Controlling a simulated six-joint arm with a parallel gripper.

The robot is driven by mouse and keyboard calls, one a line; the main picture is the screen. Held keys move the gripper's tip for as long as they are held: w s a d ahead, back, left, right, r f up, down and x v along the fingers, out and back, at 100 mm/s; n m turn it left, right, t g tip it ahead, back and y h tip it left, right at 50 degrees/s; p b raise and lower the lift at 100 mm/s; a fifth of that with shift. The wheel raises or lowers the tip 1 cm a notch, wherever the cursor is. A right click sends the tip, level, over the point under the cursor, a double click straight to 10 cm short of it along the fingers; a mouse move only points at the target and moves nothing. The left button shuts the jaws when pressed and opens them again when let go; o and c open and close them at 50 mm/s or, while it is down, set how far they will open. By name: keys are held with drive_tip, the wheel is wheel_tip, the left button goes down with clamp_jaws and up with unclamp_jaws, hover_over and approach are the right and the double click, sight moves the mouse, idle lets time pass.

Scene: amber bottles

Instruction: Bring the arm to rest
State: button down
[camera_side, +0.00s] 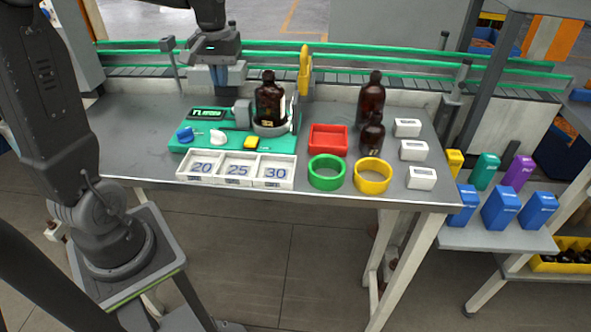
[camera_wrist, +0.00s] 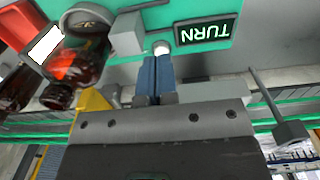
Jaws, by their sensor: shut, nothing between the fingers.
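My gripper (camera_side: 220,88) is at the back left of the table, above the rear of the green fixture (camera_side: 178,147), pointing down. In the wrist view its blue fingers (camera_wrist: 156,72) are together with nothing between them. An amber bottle (camera_side: 268,100) stands in the grey round holder (camera_side: 270,129) on the fixture, to the right of my gripper and apart from it. The wrist view also shows amber bottles at left, one with a white label (camera_wrist: 46,44). The dark display (camera_wrist: 205,33) reads TURN and lies close to the fingertips in that view.
Two amber bottles (camera_side: 371,100) stand at the right, near a red tray (camera_side: 328,138), green ring (camera_side: 326,172), yellow ring (camera_side: 372,175) and white boxes (camera_side: 413,150). A numbered white tray (camera_side: 237,168) lies in front. Green rails (camera_side: 400,60) and a yellow post (camera_side: 304,75) stand behind.

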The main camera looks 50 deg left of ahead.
drive_tip(key=s+d+r+m+t, duration=0.1)
drive_tip(key=s+d+m, duration=0.3)
drive_tip(key=d, duration=0.5)
drive_tip(key=s+d+r+m+t, duration=0.1)
drive_tip(key=s+d+m+t, duration=0.3)
drive_tip(key=s+d, duration=0.4)
drive_tip(key=d+m, duration=0.1)
drive_tip(key=d, duration=0.1)
drive_tip(key=shift+s+d+t, duration=0.2)
drive_tip(key=shift+d+t, duration=0.1)
